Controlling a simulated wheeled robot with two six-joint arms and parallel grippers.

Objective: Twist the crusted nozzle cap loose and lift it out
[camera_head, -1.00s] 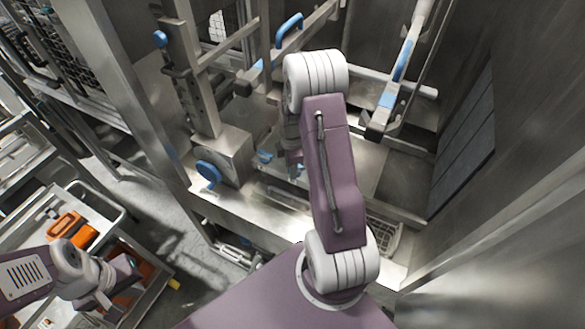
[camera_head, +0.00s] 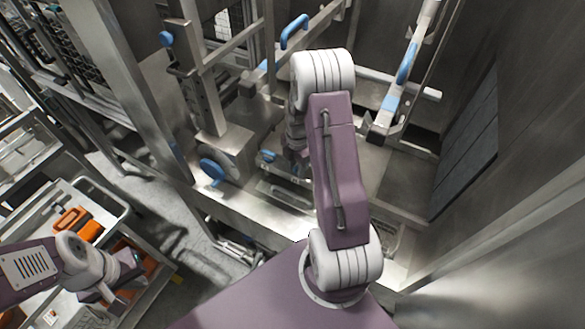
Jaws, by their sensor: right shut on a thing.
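My right arm reaches into the steel washer chamber, and its gripper (camera_head: 297,166) is low over the chamber floor, small and partly hidden behind the arm. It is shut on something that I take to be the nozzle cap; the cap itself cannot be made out. A small blue handle (camera_head: 268,156) shows just left of this gripper, apart from it. My left gripper (camera_head: 122,282) is at the lower left over the cart, with its fingers too small and dark to read.
A blue round knob (camera_head: 211,171) sits on a steel block left of my right gripper. Steel posts and rails with blue grips (camera_head: 294,31) surround the arm. A cart (camera_head: 112,207) with orange items (camera_head: 78,222) stands at the left. Grey floor lies between cart and washer.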

